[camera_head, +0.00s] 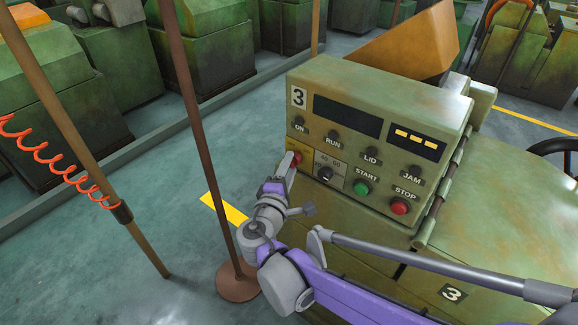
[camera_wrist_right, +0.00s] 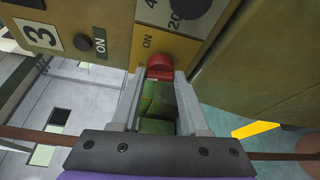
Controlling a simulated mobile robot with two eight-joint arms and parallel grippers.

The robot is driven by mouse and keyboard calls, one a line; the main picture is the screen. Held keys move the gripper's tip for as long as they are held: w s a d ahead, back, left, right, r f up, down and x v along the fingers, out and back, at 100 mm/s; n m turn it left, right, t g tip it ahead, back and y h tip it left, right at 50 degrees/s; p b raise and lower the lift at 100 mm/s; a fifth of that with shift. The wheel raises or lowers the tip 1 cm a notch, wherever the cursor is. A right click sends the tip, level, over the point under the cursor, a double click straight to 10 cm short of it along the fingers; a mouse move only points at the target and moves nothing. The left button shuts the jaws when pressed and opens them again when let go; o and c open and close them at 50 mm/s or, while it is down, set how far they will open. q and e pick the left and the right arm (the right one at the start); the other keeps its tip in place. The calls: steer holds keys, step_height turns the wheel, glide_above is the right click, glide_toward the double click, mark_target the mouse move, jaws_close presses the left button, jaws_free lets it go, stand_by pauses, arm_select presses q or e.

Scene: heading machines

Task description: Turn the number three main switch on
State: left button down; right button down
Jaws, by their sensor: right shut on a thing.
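The number three machine's control box (camera_head: 345,88) carries a white "3" plate (camera_head: 299,97), which also shows in the right wrist view (camera_wrist_right: 42,35). The knob's exact turn angle is hard to tell. My left gripper is not in view.
Beside the switch are a black dial (camera_head: 325,173), a green START button (camera_head: 361,188) and a red STOP button (camera_head: 399,207). A brown post (camera_head: 200,130) stands left of my arm. A coiled orange cable (camera_head: 60,170) hangs farther left. Floor between is open.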

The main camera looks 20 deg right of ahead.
steer(key=m+t+h, duration=0.1)
steer(key=m, duration=0.3)
steer(key=m+h+b, duration=0.1)
steer(key=m, duration=0.2)
steer(key=f+m+t+h+b, duration=0.1)
steer(key=m, duration=0.3)
steer(key=shift+w+a+m+t+h, duration=0.1)
steer(key=shift+m+t+h, duration=0.2)
stand_by(0.4)
steer(key=shift+c, duration=2)
jaws_free()
steer(key=b+v, duration=0.1)
steer(key=v, duration=0.9)
steer(key=shift+s+a+b, duration=0.25)
steer(key=shift+a+b, duration=0.05)
steer(key=shift+d, duration=0.1)
